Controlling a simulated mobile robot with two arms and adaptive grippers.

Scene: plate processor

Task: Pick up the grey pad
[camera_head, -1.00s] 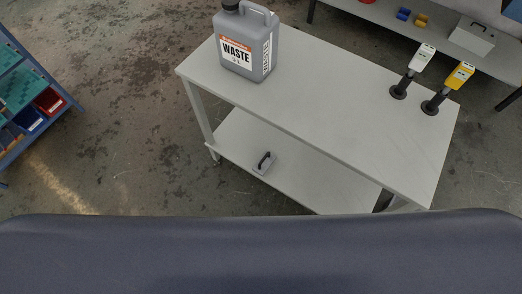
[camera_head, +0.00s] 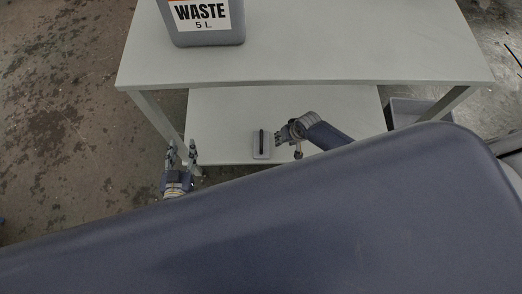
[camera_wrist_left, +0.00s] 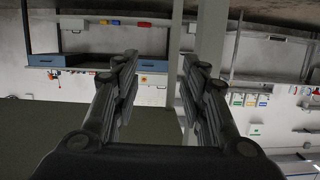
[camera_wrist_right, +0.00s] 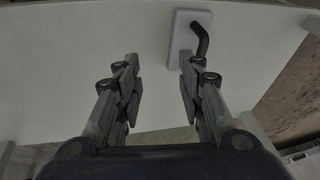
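The grey pad (camera_head: 262,152) is a small light-grey block with a dark handle on top. It lies on the lower shelf (camera_head: 225,120) of the white table. In the right wrist view the pad (camera_wrist_right: 178,52) is ahead, its bent black handle near the right finger. My right gripper (camera_head: 281,138) is just right of the pad in the head view, open and empty in its wrist view (camera_wrist_right: 157,65). My left gripper (camera_head: 181,146) is open and empty, left of the lower shelf; its fingers also show apart in the left wrist view (camera_wrist_left: 160,62).
A grey waste canister (camera_head: 205,35) stands on the white table top (camera_head: 330,55), above the lower shelf. A table leg (camera_head: 158,120) rises near my left gripper. A grey bin (camera_head: 408,112) is at the right. Bare floor lies to the left.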

